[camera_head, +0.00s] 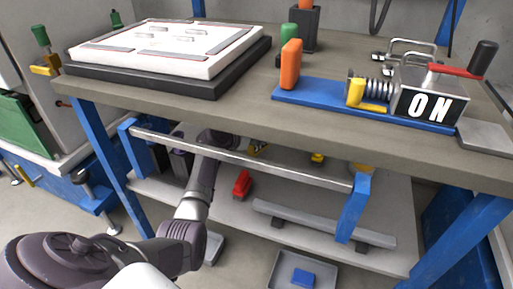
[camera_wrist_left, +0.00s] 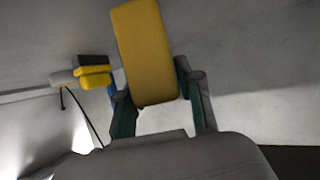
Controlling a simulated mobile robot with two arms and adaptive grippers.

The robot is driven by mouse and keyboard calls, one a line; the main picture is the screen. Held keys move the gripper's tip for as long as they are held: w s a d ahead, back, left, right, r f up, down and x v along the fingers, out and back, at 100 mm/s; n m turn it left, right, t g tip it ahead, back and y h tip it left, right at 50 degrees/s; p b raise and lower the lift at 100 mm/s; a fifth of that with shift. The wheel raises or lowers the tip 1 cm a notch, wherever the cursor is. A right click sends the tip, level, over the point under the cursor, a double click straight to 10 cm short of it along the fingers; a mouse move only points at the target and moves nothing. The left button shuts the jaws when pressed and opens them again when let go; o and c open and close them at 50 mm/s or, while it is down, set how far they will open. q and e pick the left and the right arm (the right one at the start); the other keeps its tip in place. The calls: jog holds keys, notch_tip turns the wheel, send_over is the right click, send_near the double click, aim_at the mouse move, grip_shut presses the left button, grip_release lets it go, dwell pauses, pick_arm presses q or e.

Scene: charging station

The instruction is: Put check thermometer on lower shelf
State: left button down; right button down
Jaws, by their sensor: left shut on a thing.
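A yellow block-shaped thing (camera_wrist_left: 145,55), which I take to be the check thermometer, is held tilted between the fingers of my left gripper (camera_wrist_left: 158,98) in the left wrist view. The gripper is shut on it. In the head view my left arm reaches under the tabletop, over the lower shelf (camera_head: 215,205). The gripper there is mostly hidden by the table edge and the rail. I cannot tell whether the yellow thing touches the shelf. My right gripper is not in view.
A grey rail (camera_head: 250,160) runs across the shelf's front. A red thing (camera_head: 241,184) and a grey bar (camera_head: 320,223) are on the shelf. A smaller yellow thing (camera_wrist_left: 93,76) shows beside the held one. A grey tray (camera_head: 327,268) with a blue block stands below.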

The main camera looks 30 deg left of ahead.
aim_at(256, 146)
pick_arm(q)
jog(key=shift+f+b, duration=0.45)
jog(key=shift+f, duration=1.05)
jog(key=shift+f, duration=0.15)
jog(key=c, duration=0.7)
grip_release()
jog(key=shift+c, duration=0.2)
